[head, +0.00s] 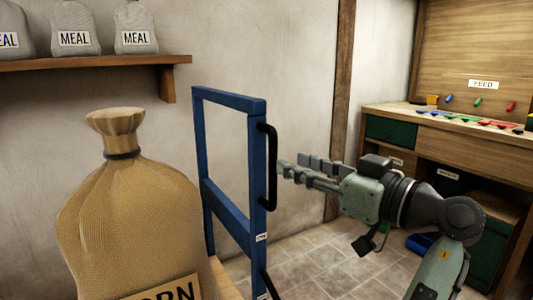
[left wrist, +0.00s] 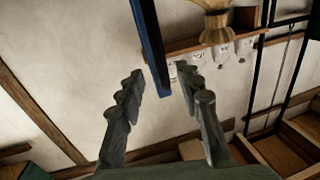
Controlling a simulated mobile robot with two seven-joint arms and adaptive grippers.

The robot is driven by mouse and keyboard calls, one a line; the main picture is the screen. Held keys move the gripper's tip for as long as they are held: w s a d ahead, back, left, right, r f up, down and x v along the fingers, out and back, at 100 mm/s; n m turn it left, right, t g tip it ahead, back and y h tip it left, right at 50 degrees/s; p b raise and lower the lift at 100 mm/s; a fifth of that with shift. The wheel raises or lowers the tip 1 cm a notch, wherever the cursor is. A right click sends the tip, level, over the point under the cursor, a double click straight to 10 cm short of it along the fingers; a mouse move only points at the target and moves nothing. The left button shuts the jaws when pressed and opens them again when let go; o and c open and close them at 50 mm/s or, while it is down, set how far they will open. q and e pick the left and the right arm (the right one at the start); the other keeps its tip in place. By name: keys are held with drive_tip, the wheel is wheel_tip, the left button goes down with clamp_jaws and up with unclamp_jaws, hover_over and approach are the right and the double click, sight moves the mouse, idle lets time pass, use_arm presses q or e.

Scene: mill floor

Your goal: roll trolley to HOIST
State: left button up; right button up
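The trolley's blue frame (head: 257,190) stands upright left of centre in the head view, with a black vertical handle (head: 268,165) on its right side. A full tan sack (head: 130,225) labelled CORN, its first letter cut off, sits at the frame's left. My left gripper (head: 292,166) points left at the handle, its fingertips just right of it; I cannot tell if they touch. In the left wrist view its fingers (left wrist: 160,88) are spread, with the blue frame post (left wrist: 148,40) beyond the gap. My right gripper is not in view. No HOIST label shows.
A wall shelf (head: 95,62) holds grey MEAL sacks (head: 75,30) at upper left. A wooden FEED bench (head: 440,130) with green drawers stands at right, with a blue tray (head: 420,243) on the floor near it. Tiled floor (head: 320,265) between frame and bench is clear.

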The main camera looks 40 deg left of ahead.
sight(276, 157)
use_arm(q)
drive_tip(key=a, duration=0.3)
drive_tip(key=w+a, duration=0.1)
drive_tip(key=a, duration=0.2)
drive_tip(key=shift+w+p, duration=0.1)
drive_tip(key=shift+p, duration=0.3)
drive_tip(key=shift+a, duration=0.4)
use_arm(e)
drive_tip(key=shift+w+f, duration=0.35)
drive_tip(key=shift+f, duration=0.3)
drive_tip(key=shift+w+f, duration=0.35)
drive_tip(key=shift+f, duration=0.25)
use_arm(q)
drive_tip(key=shift+c, duration=0.6)
clamp_jaws()
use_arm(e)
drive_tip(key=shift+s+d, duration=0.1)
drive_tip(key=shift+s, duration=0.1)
